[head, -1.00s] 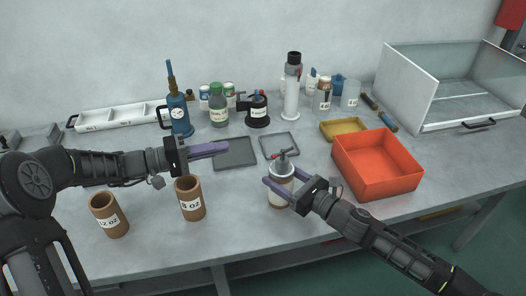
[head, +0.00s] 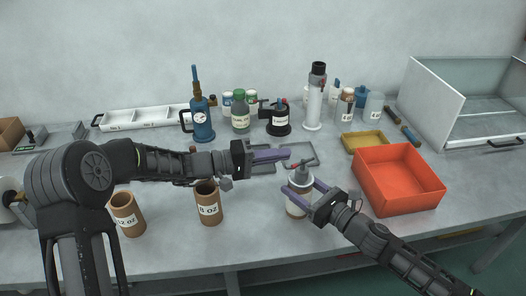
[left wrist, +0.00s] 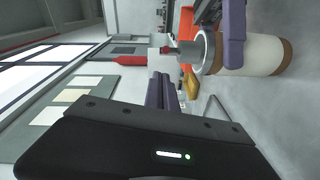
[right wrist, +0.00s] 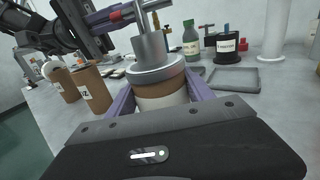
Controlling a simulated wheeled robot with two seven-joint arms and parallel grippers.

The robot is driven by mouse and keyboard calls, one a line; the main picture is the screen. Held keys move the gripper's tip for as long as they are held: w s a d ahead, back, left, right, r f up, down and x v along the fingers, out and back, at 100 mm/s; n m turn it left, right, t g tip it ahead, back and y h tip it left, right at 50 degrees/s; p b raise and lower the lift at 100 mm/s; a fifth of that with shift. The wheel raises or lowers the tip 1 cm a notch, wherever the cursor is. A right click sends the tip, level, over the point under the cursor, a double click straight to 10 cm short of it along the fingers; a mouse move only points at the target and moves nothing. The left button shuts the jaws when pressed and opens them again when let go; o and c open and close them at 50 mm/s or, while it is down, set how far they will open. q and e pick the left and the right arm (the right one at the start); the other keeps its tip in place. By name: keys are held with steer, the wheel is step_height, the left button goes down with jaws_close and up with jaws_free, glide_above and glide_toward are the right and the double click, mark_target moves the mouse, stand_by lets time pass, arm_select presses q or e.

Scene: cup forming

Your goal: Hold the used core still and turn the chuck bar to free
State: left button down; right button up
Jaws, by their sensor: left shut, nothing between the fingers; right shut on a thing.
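The used core (head: 294,208) stands upright on the table, a brown and white cylinder with a grey metal chuck (head: 301,175) on top. A chuck bar with a red end (head: 296,166) crosses the top of the chuck. My right gripper (head: 302,193) is shut around the core; its purple fingers flank the core in the right wrist view (right wrist: 160,100). My left gripper (head: 287,154) is shut and empty, its fingertips just left of the bar. In the left wrist view the red bar end (left wrist: 128,60) shows beyond the left fingers (left wrist: 163,90); I cannot tell whether they touch.
An orange bin (head: 398,182) stands right of the core, with a yellow tray (head: 365,143) behind it. Cardboard tubes marked 8 oz (head: 208,204) and 12 oz (head: 127,215) stand to the left. Bottles and a blue pump (head: 201,125) line the back.

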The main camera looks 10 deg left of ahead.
mark_target(303, 163)
arm_select(q)
steer(key=shift+s+d+f, duration=0.15)
steer(key=shift+s+d, duration=0.5)
steer(key=shift+s, duration=0.3)
steer(key=shift+s+d, duration=0.15)
steer(key=shift+s, duration=0.35)
steer(key=s+n+t+y, duration=0.1)
steer(key=t, duration=0.1)
steer(key=s+d+n+t+y, duration=0.1)
steer(key=n+t, duration=0.1)
arm_select(e)
steer(key=shift+s, duration=0.1)
arm_select(q)
steer(key=d+n+t+y, duration=0.1)
steer(key=d+y, duration=0.1)
steer(key=s+d+n+t+y, duration=0.1)
steer(key=d+n+t, duration=0.1)
steer(key=d, duration=0.1)
steer(key=shift+d+y, duration=0.2)
steer(key=shift+y, duration=0.2)
stand_by(0.8)
